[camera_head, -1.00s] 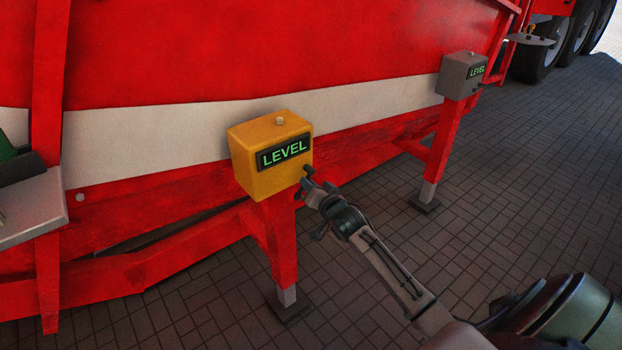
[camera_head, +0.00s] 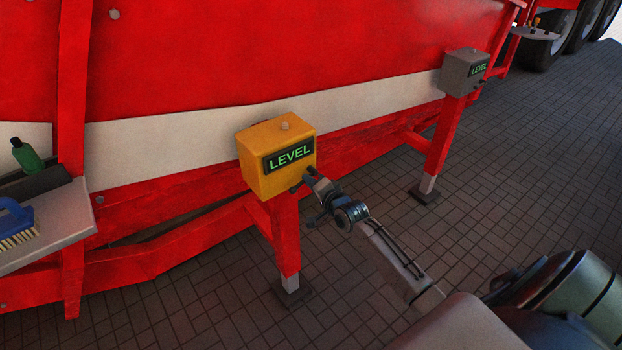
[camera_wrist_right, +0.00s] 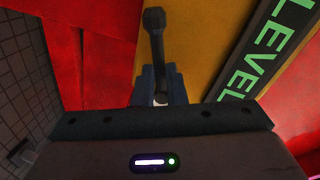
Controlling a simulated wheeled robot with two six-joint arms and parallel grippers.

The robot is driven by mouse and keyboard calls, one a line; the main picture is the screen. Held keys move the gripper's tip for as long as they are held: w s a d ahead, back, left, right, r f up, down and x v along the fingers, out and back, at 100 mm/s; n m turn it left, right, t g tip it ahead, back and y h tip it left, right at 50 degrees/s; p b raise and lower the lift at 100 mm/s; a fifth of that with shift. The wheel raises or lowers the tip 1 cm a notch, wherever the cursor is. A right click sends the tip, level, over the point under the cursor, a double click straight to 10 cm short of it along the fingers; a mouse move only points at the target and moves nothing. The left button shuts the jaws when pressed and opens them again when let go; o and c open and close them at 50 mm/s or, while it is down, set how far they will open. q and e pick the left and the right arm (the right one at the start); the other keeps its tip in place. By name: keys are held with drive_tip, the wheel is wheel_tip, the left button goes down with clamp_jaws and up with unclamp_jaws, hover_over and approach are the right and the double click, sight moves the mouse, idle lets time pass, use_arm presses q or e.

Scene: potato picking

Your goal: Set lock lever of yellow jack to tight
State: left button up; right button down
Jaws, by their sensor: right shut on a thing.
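The yellow jack (camera_head: 256,178) is a box with a lit green "LEVEL" display, on a red leg with a grey foot on the paving. Its dark lock lever (camera_wrist_right: 154,40) shows in the right wrist view, running from its rounded end down between the fingers. My right gripper (camera_head: 314,181) is at the lower right corner of the yellow box. In the right wrist view the gripper (camera_wrist_right: 160,82) is shut on the lever. The lever's setting cannot be read clearly. My left gripper is not in view.
A grey jack (camera_head: 463,75) with its own "LEVEL" display stands farther back right. At left, a grey shelf (camera_head: 76,222) holds a blue brush (camera_head: 14,218) and a green bottle (camera_head: 27,156). The red trailer wall (camera_head: 250,60) is behind; open paving (camera_head: 530,170) lies right.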

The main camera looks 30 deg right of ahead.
drive_tip(key=shift+r+m+y+p, duration=0.3)
drive_tip(key=shift+r+m+p, duration=0.15)
drive_tip(key=shift+m, duration=0.35)
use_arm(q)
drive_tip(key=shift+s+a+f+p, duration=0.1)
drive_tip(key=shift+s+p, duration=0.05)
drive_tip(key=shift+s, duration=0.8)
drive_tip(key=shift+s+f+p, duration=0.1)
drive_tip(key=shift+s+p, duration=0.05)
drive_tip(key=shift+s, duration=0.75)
use_arm(e)
drive_tip(key=shift+r+m, duration=0.1)
drive_tip(key=shift+m, duration=0.6)
drive_tip(key=shift+y, duration=0.3)
drive_tip(key=c, duration=1.5)
unclamp_jaws()
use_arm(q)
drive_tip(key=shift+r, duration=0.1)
